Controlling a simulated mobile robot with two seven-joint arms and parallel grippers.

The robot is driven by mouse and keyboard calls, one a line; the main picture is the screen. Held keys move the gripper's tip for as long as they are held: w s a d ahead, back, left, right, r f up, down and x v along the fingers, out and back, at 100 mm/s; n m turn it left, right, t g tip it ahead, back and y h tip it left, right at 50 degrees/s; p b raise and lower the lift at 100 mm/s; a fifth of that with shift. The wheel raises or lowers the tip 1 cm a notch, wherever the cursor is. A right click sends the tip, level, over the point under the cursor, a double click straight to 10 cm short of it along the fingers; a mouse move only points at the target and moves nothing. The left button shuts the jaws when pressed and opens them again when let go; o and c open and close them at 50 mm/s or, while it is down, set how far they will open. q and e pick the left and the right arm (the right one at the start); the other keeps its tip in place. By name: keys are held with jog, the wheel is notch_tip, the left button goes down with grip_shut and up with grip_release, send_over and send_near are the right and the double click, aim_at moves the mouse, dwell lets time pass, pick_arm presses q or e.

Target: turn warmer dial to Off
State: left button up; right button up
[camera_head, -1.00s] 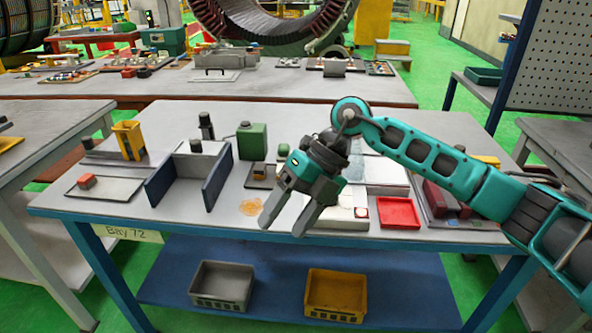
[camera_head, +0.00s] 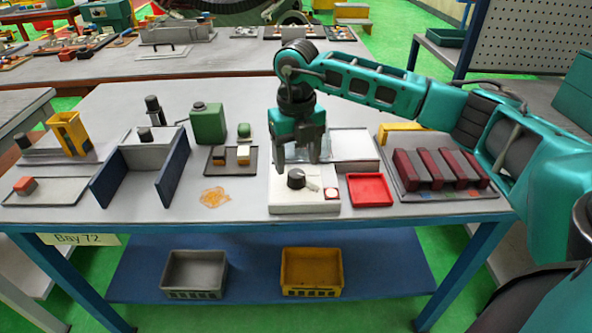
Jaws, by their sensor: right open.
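The warmer (camera_head: 287,204) is a white box near the front middle of the table. Its dark round dial (camera_head: 296,178) sits on its top, with a small red round part (camera_head: 331,193) to the right. My right gripper (camera_head: 299,160) points down just above and behind the dial, with its fingers apart and nothing between them. I cannot tell whether a finger touches the dial. The dial's pointer and setting marks are too small to read. My left gripper does not show.
A red tray (camera_head: 370,190) lies right of the warmer, and a rack with dark red blocks (camera_head: 397,192) farther right. A small dark tray (camera_head: 219,166) and a green canister (camera_head: 208,123) stand to the left. Bare table with an orange stain (camera_head: 215,197) lies left of the warmer.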

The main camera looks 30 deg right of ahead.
aim_at(297, 173)
jog(key=shift+f, duration=2)
jog(key=shift+c, duration=0.4)
jog(key=c, duration=1)
